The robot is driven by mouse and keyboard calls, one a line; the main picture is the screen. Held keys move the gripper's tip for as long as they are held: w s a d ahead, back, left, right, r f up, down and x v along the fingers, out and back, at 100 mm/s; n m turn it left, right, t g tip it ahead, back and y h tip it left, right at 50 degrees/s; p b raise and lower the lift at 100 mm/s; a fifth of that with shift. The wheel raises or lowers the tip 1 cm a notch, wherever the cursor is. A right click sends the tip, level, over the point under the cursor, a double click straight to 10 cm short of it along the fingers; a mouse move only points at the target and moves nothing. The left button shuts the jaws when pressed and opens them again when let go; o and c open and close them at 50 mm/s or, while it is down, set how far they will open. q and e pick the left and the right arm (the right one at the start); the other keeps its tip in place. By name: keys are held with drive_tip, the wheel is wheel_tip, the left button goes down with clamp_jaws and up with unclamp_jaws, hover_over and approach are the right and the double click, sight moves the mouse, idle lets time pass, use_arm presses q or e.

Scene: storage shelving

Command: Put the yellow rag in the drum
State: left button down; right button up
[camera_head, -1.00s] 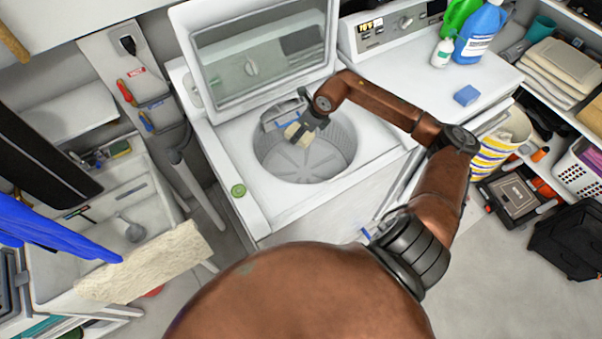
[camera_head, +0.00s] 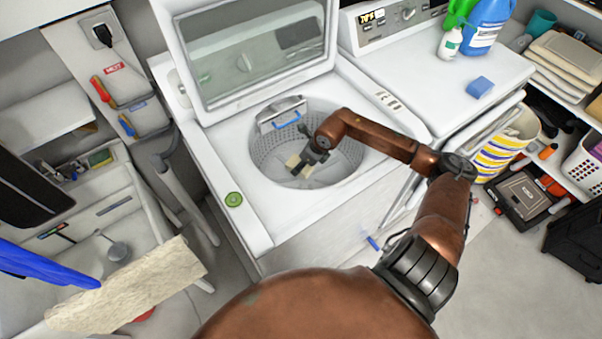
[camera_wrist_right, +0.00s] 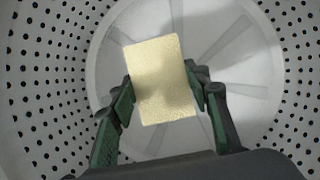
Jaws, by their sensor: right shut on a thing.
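The pale yellow rag (camera_head: 293,160) is between the fingers of my right gripper (camera_head: 308,166), inside the open washer drum (camera_head: 266,158). In the right wrist view the rag (camera_wrist_right: 162,80) looks like a flat, slightly tilted rectangle. Both green-lined fingers of the gripper (camera_wrist_right: 162,100) press its sides. The perforated drum wall (camera_wrist_right: 40,85) surrounds it, and the drum floor lies behind it. How far the rag is above the floor I cannot tell. My left gripper is not in view.
The washer's raised lid (camera_head: 255,55) stands behind the drum. A dispenser with a blue edge (camera_head: 282,110) sits at the drum's back rim. A blue sponge (camera_head: 479,87) and detergent bottles (camera_head: 484,28) are on the machine at right. A green round object (camera_head: 233,199) lies on the washer's left edge.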

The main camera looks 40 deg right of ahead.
wheel_tip(320, 180, down, 5)
drive_tip(key=shift+f+b, duration=0.1)
drive_tip(key=shift+b, duration=0.25)
drive_tip(key=shift+f+b, duration=0.35)
drive_tip(key=shift+f, duration=0.2)
drive_tip(key=o, duration=1.1)
drive_tip(key=shift+r, duration=0.15)
